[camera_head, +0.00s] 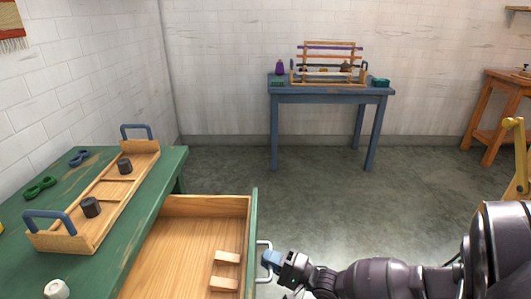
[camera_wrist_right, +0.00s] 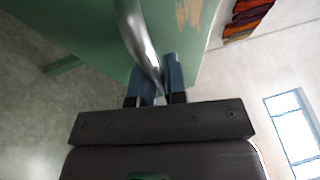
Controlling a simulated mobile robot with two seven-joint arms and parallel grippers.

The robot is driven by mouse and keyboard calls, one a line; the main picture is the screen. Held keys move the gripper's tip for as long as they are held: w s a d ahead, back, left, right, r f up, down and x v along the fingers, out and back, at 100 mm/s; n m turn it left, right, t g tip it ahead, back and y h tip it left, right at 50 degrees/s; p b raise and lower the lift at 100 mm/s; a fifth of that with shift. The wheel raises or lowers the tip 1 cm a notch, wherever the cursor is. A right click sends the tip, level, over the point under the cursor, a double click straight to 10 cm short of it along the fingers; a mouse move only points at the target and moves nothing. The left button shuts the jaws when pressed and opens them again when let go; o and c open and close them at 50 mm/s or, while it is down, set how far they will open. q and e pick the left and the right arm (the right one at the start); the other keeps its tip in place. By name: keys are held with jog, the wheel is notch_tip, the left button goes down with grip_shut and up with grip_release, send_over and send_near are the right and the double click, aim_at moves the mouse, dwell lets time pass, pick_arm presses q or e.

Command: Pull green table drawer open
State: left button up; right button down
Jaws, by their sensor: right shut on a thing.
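The green table (camera_head: 110,225) stands at the left in the head view. A metal bow handle (camera_head: 264,245) sits on the drawer's green front (camera_head: 253,230). My right gripper (camera_head: 271,260) is shut on this handle. In the right wrist view, the blue fingers (camera_wrist_right: 160,82) close around the metal handle (camera_wrist_right: 138,38), against the green drawer front (camera_wrist_right: 80,35). My left gripper is not in view.
A wooden tray (camera_head: 75,243) with blue handles and two dark cylinders lies on the green table. Green and blue skeins (camera_head: 40,187) lie beside it. A blue table (camera_head: 330,92) with a loom stands at the back wall. The floor (camera_head: 330,190) between is clear.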

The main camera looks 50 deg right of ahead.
jog(key=c, duration=1.2)
grip_release()
pick_arm(q)
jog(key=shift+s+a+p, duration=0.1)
jog(key=shift+p, duration=0.45)
pick_arm(e)
jog(key=v, duration=1)
jog(key=shift+s+d, duration=0.1)
jog(key=shift+s, duration=0.3)
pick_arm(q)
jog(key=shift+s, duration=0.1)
pick_arm(e)
jog(key=shift+r, duration=0.1)
